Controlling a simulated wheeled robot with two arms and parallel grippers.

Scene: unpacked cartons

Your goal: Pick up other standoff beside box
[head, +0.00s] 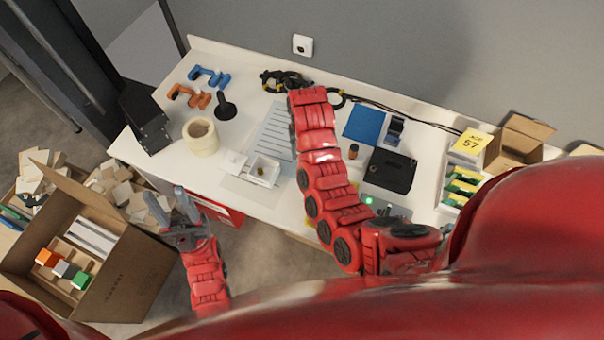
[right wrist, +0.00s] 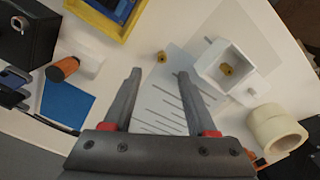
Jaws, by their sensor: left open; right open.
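A small brass standoff (right wrist: 161,57) stands on a pale sheet beside a white open box (right wrist: 245,62) in the right wrist view. Another brass standoff (right wrist: 226,69) is inside that box. The box (head: 276,172) also shows on the table in the head view; the standoff beside it is not clearly visible there. My right gripper (right wrist: 158,74) is open and empty, with the outside standoff just beyond its fingertips, between them in the picture. In the head view my right arm hides its own gripper. My left gripper (head: 168,196) is open and empty, in front of the table's edge.
A tape roll (head: 200,137), a black stand (head: 225,106) and orange and blue clamps stand left of the box.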

